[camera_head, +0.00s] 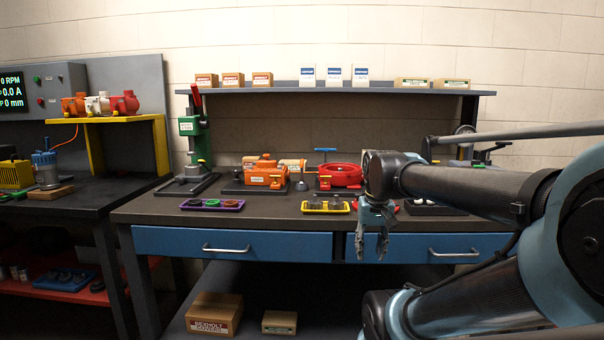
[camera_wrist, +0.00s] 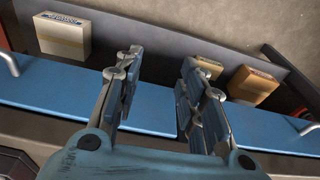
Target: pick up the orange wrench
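I cannot make out an orange wrench in either view. In the head view, an orange machine (camera_head: 265,175) sits on the bench, but it is not clearly a wrench. My gripper (camera_head: 374,246) hangs fingers-down in front of the right blue drawer, below the bench top's edge. In the wrist view, my gripper (camera_wrist: 157,64) has its two fingers apart with nothing between them. My arm hides part of the bench's right side.
Cardboard boxes, including one large box (camera_head: 214,313), are on the low shelf. A left drawer handle (camera_head: 226,249) sticks out.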

